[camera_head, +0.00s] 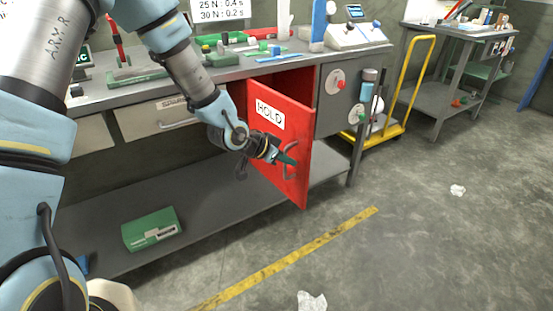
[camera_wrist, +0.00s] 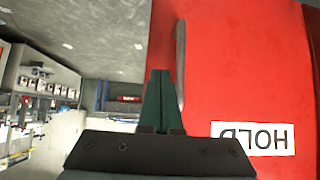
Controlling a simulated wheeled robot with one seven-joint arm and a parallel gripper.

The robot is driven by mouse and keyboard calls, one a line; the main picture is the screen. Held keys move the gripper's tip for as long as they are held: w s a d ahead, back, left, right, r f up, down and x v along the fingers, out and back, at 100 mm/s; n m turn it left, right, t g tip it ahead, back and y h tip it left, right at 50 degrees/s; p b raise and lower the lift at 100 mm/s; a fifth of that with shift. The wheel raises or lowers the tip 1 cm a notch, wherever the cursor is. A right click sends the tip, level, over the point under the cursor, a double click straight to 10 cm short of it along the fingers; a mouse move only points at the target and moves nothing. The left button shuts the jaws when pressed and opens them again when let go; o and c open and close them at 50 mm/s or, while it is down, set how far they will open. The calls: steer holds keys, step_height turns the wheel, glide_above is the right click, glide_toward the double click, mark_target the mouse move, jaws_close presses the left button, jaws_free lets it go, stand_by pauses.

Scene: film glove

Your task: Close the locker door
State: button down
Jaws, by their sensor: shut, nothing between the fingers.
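The red locker door (camera_head: 281,152) stands open under the workbench, swung out toward me. It bears a white HOLD label (camera_head: 270,114) and a handle (camera_head: 291,160) near its free edge. My gripper (camera_head: 287,157) is shut and empty, in front of the door's outer face close to the handle. In the wrist view the shut green fingers (camera_wrist: 158,100) point along the red door (camera_wrist: 240,65), just left of the handle (camera_wrist: 180,62). I cannot tell whether they touch it. The locker's inside is mostly hidden behind the door.
The grey workbench (camera_head: 100,97) carries tools and devices. A green case (camera_head: 151,229) lies on its lower shelf. A yellow cart (camera_head: 411,85) stands at the right. Crumpled paper (camera_head: 312,301) lies on the floor near a yellow line (camera_head: 290,257). The floor before the door is otherwise clear.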

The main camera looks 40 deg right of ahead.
steer(key=shift+d, duration=1.05)
